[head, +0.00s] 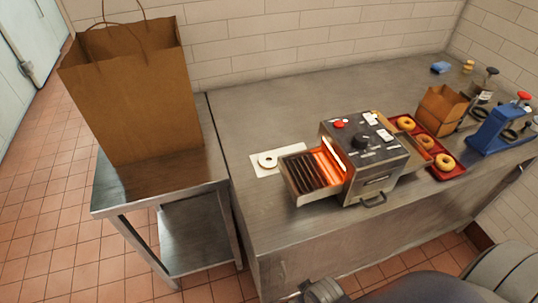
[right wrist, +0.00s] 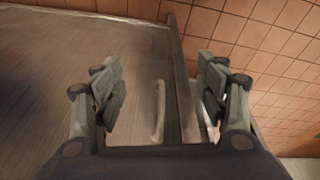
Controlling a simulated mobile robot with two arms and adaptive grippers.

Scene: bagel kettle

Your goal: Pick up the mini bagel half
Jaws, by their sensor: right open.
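A pale, ring-shaped mini bagel half (head: 267,160) lies on a white sheet (head: 262,172) on the steel counter, left of the toaster. My right gripper (right wrist: 161,92) is open in the right wrist view, with nothing between its fingers. The counter's edge runs between and beyond the fingers. The bagel half is not seen in that view. Grey parts of my arm show at the bottom of the head view, well in front of the bagel half and low by the counter's front. My left gripper is not in view.
A toaster (head: 365,150) with a glowing open slot tray (head: 312,172) stands just right of the sheet. A large paper bag (head: 135,90) stands on the left table.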

